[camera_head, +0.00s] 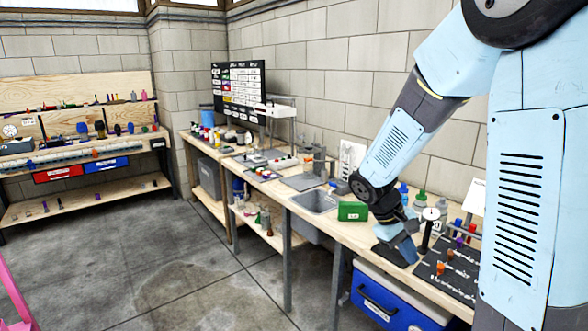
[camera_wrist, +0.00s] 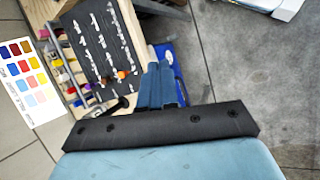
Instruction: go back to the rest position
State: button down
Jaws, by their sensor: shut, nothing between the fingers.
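My gripper (camera_head: 407,250) hangs over the front part of the long workbench (camera_head: 345,232), just left of a black tool board (camera_head: 450,272) in the head view. In the wrist view its two blue fingers (camera_wrist: 159,70) stand side by side, closed together and empty. The dark gripper body lies across the lower part of that view. The black board (camera_wrist: 103,42) with white labels and small parts shows beyond the fingers. My arm is bent, reaching down from the upper right.
A green box (camera_head: 352,211) stands by the sink (camera_head: 315,200), left of my gripper. Bottles and a dial gauge stand behind it. A blue cooler-like bin (camera_head: 395,298) sits below the bench. A colour chart (camera_wrist: 28,80) shows in the wrist view. Open floor lies left.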

jog(key=s+a+r+m+t+y, duration=0.2)
jog(key=s+r+t+y, duration=0.1)
jog(key=s+r, duration=0.4)
jog(key=s+a+r+m+t+y, duration=0.2)
jog(key=s+r+t+y, duration=0.1)
jog(key=s+r, duration=0.5)
jog(key=shift+s+r+m+t, duration=0.3)
jog(key=shift+r+t, duration=0.2)
jog(key=shift+r, duration=0.5)
